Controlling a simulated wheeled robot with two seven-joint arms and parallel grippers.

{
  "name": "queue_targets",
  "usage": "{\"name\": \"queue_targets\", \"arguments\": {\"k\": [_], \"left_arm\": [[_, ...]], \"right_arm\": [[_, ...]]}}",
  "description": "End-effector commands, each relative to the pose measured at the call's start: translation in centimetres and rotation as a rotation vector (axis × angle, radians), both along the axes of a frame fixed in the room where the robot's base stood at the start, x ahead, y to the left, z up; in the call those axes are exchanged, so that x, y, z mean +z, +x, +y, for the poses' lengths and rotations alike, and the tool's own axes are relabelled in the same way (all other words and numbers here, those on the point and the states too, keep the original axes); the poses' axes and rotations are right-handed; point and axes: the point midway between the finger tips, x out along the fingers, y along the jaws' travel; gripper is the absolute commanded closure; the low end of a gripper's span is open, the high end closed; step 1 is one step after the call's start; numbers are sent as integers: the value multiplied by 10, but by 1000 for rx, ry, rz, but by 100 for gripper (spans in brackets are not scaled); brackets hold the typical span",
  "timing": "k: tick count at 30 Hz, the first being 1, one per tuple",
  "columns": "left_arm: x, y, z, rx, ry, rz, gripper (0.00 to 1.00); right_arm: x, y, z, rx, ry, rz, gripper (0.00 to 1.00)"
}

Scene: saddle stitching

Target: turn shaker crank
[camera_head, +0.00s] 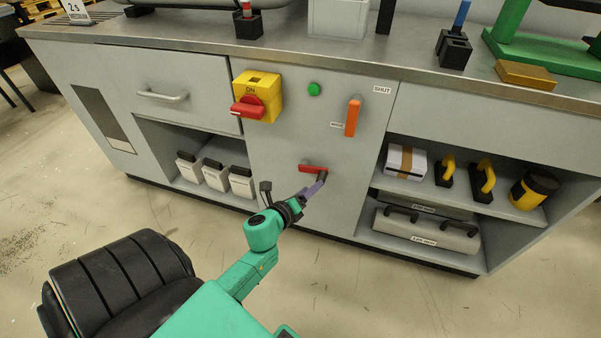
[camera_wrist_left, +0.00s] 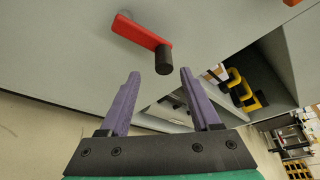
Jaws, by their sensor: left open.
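The shaker crank is a red arm (camera_head: 311,168) with a black knob, low on the grey cabinet front. In the left wrist view the red arm (camera_wrist_left: 142,31) slants down right to its black knob (camera_wrist_left: 163,60). My left gripper (camera_head: 316,189) is just in front of the crank. Its two purple fingers are spread (camera_wrist_left: 160,76), and the knob appears between and just beyond their tips. The fingers hold nothing, and I see no contact with the knob. My right gripper is not in view.
Above the crank are an orange lever (camera_head: 353,117), a green button (camera_head: 314,89) and a yellow box with a red switch (camera_head: 249,107). Open shelves flank the panel, holding white containers (camera_head: 215,175) at left and a cardboard-taped box (camera_head: 405,162) at right. Floor before the cabinet is clear.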

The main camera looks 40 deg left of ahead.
Motion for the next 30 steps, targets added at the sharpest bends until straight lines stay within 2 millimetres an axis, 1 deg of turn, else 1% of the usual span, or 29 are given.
{"name": "queue_targets", "arguments": {"k": [1,3,7,10,24,26,27,29,30], "left_arm": [[3,-12,0,3,0,3,36],[7,-26,0,3,-1,3,36],[11,-42,-1,3,1,2,36],[13,-45,-1,3,3,0,36],[11,-45,0,10,-10,2,36],[6,-46,4,58,-80,16,36],[-3,-48,9,127,-178,35,36],[-27,-55,18,287,-402,88,36],[-50,-65,20,423,-582,138,36]], "right_arm": [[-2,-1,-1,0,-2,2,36],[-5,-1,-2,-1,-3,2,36],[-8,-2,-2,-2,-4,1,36],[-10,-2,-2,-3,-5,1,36],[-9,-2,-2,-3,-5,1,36],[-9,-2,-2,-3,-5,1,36],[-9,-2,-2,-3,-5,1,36],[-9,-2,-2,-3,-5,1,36],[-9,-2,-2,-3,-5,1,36]]}}
